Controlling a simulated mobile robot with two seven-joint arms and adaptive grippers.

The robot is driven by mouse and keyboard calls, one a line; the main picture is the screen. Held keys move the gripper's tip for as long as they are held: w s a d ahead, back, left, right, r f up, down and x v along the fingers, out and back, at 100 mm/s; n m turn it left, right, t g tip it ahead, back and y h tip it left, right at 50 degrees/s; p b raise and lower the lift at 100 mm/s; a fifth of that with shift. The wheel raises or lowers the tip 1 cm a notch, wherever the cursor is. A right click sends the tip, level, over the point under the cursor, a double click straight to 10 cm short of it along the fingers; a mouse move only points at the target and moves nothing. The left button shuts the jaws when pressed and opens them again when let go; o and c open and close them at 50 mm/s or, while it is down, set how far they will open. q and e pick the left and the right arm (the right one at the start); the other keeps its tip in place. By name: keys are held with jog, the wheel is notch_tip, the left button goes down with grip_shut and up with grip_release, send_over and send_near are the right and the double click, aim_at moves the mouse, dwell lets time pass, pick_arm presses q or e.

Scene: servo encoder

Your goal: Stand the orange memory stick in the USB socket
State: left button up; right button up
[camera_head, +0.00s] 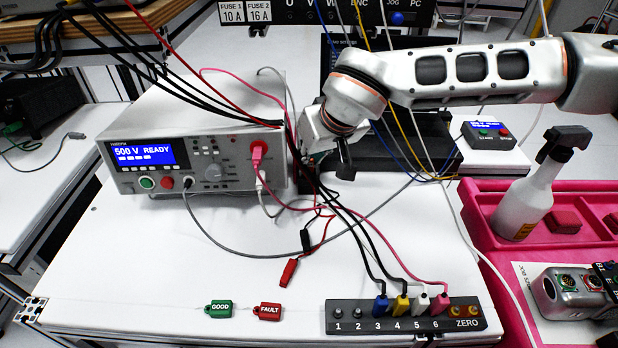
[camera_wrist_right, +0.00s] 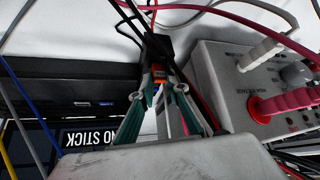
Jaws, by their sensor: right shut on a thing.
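My right gripper comes in from the right in the head view, with its wrist and dark fingers (camera_head: 343,158) just right of the white test instrument. In the right wrist view, its two teal fingers (camera_wrist_right: 161,88) close together around a small orange piece, which looks like the orange memory stick (camera_wrist_right: 160,76). Most of the stick is hidden by the fingertips and dark parts behind them. Left of the fingers, a black case (camera_wrist_right: 50,82) has small slots on its side; a bluish one looks like a USB socket (camera_wrist_right: 84,103). The stick is apart from it. My left gripper is not in view.
The white instrument (camera_head: 205,158) reads "500 V READY". Red and black cables (camera_head: 330,190) hang close to my right gripper. A numbered terminal strip (camera_head: 360,315), green tag (camera_head: 218,309) and red tag (camera_head: 269,311) are at the front. A "NO STICK" display (camera_wrist_right: 92,138) lies below the black case.

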jog(key=o, duration=0.9)
jog(key=v, duration=1.2)
jog(key=shift+s+f, duration=0.1)
